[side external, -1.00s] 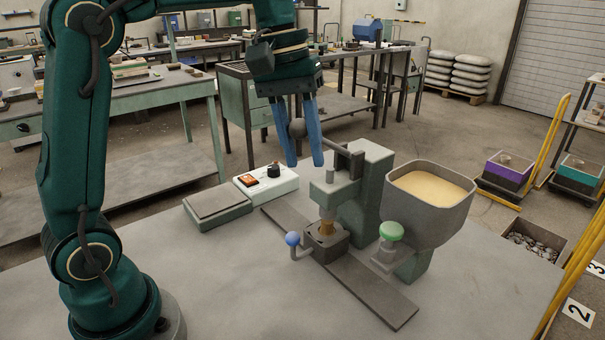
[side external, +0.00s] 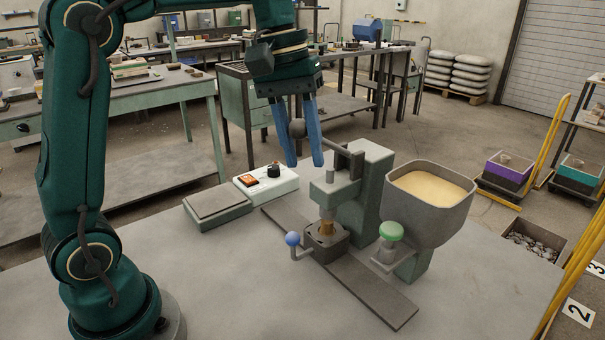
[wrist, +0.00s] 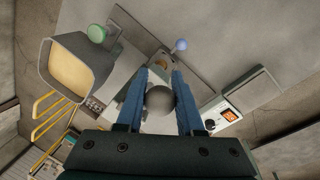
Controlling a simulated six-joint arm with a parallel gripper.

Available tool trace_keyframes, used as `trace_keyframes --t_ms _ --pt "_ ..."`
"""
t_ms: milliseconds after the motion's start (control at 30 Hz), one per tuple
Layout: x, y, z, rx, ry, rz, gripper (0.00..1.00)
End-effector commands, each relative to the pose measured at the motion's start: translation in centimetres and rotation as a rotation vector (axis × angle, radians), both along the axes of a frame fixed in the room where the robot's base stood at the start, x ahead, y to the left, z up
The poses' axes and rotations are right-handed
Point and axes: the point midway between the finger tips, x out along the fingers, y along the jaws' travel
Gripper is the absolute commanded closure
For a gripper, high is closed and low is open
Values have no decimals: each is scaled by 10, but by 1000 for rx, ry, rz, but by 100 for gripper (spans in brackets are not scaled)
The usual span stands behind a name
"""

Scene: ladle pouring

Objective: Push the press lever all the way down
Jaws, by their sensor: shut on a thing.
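The press (side external: 362,190) is a grey-green upright block on the table, with a dark lever arm (side external: 322,140) that ends in a round grey knob (side external: 297,129). My gripper (side external: 305,163) has two blue fingers pointing down, one on each side of the knob. In the wrist view the knob (wrist: 160,99) sits between the fingers, and they are closed on it. The lever is raised, its knob end higher than its pivot end.
A hopper of pale yellow material (side external: 430,192) stands right of the press, with a green knob (side external: 391,231) at its front. A blue-ball handle (side external: 292,239) sticks out left of the die. A white control box (side external: 266,182) and a flat scale (side external: 217,204) lie left. The front table is clear.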

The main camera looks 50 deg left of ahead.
Motion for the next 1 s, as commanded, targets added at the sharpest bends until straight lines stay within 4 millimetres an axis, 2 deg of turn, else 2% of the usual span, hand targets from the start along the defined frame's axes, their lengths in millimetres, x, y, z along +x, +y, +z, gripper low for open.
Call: trace_keyframes --t_ms 267,700,1000 --pt "-3 0 -5 0 -55 1 100" --pt "-10 0 -30 0 -269 2 100" --pt "-10 0 -53 -1 -263 1 100"
